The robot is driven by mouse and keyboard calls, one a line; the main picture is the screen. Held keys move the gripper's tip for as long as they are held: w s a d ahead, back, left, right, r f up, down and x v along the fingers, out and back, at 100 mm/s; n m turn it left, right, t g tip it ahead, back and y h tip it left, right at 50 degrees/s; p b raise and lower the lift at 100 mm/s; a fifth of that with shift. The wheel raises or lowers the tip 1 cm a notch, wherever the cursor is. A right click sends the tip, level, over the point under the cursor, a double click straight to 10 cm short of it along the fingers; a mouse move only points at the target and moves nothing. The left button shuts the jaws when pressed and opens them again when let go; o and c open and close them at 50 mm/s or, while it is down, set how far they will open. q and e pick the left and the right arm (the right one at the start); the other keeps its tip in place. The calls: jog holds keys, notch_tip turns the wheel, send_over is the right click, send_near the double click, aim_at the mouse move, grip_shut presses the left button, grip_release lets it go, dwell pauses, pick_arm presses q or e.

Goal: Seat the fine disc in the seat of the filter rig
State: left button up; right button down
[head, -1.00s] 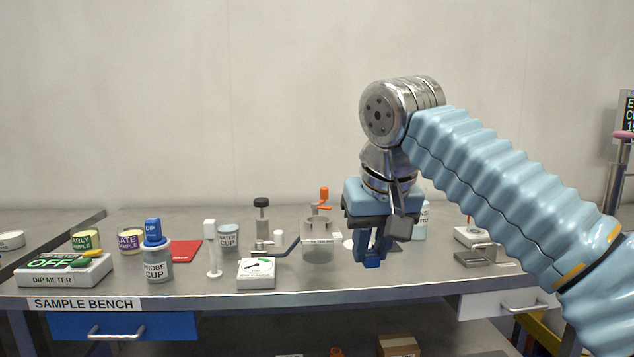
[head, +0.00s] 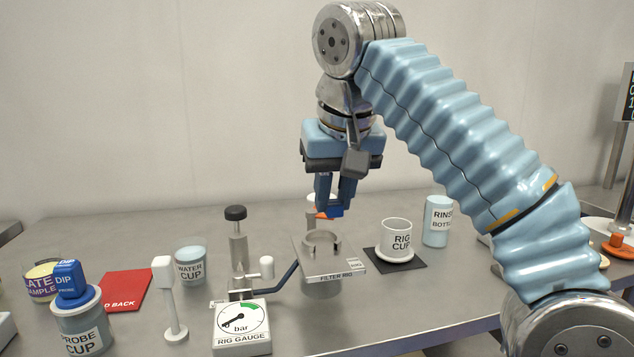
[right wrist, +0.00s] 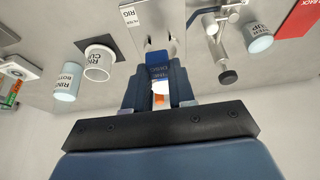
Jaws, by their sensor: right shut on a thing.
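My right gripper (head: 335,208) is shut on the fine disc, whose blue labelled part (head: 333,210) shows between the fingertips. The blue part also shows between the fingers in the right wrist view (right wrist: 159,73). The filter rig (head: 338,268) is a grey plate with an upright, partly open ring as its seat (head: 321,243). A clear vessel hangs under the plate. The gripper is above and slightly behind the seat in the head view, and the disc is apart from it. The disc's lower face is hidden. My left gripper is not in view.
The rig gauge (head: 241,328) and a lever arm stand left of the rig. The rig cup (head: 397,237) is on a dark mat to the right, with the rinse bottle (head: 437,222) beyond. An orange-topped post stands behind the rig. The water cup (head: 191,267) is at left.

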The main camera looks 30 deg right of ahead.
aim_at(336, 214)
jog(key=shift+w, duration=0.1)
dwell(0.3)
jog(key=shift+f, duration=0.15)
notch_tip(336, 214, down, 5)
jog(key=b, duration=0.4)
jog(key=shift+f+b, duration=0.15)
jog(key=shift+b, duration=0.15)
jog(key=shift+s+p, duration=0.2)
jog(key=shift+p, duration=0.25)
dwell(0.5)
jog(key=shift+f+b, duration=1.1)
jog(key=shift+f, duration=0.15)
